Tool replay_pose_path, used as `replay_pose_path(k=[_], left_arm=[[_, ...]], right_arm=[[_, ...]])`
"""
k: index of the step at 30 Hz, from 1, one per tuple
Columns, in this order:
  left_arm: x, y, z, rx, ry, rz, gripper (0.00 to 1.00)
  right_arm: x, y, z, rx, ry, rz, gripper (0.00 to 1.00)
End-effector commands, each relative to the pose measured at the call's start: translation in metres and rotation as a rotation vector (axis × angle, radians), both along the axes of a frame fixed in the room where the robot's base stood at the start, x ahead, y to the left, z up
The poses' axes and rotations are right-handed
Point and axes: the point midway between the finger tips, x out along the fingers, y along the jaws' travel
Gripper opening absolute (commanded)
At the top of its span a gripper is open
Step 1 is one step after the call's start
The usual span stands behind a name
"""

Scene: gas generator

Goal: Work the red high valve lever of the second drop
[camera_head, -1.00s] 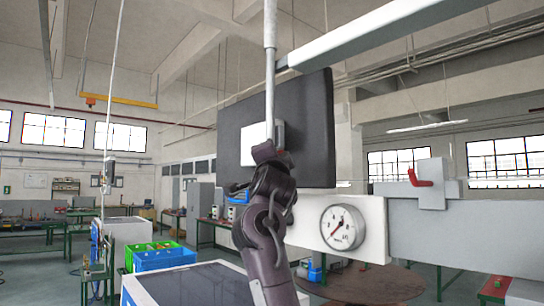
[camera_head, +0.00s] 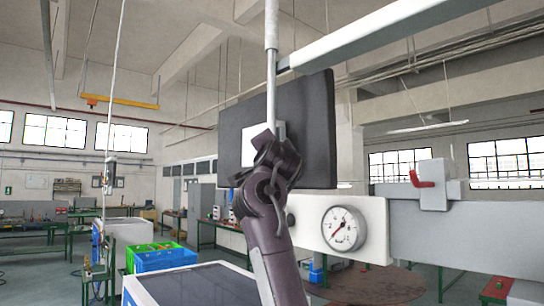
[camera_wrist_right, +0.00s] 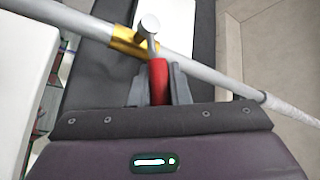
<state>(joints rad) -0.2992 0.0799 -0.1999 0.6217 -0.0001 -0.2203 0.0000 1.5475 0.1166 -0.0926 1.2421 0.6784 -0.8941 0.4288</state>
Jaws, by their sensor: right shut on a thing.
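In the right wrist view, a red lever (camera_wrist_right: 158,84) stands between my right gripper's fingers (camera_wrist_right: 158,88), which are shut on it. The lever meets a yellow valve body (camera_wrist_right: 128,42) with a round metal knob, on a grey pipe (camera_wrist_right: 205,73) that runs diagonally. In the head view, the thin vertical drop pipe (camera_head: 271,85) comes down to my right gripper (camera_head: 266,143), in front of a dark panel (camera_head: 312,130). The gripper hides the lever and valve there. My left gripper is in neither current view.
Another red lever (camera_head: 421,180) sits on a grey block at the right, apart from my gripper. A round gauge (camera_head: 344,229) is on a white plate beside my arm. A grey beam (camera_head: 400,28) crosses overhead. Blue and green bins (camera_head: 165,257) stand lower left.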

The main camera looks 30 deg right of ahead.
Motion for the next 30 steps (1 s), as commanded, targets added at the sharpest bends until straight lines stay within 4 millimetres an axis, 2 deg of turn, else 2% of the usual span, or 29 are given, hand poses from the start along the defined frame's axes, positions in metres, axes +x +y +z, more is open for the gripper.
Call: replay_pose_path(k=[3,15,30], left_arm=[[0.000,0.000,0.000,0.000,0.000,0.000,0.38],[0.000,0.000,0.000,0.000,0.000,-0.001,0.38],[-0.001,0.000,0.000,0.000,0.002,0.000,0.38]], right_arm=[[0.000,-0.001,0.008,-0.007,0.086,-0.001,0.00],[0.008,0.000,0.020,-0.041,0.324,-0.002,0.00],[0.011,0.000,0.023,-0.052,0.388,-0.002,0.00]])
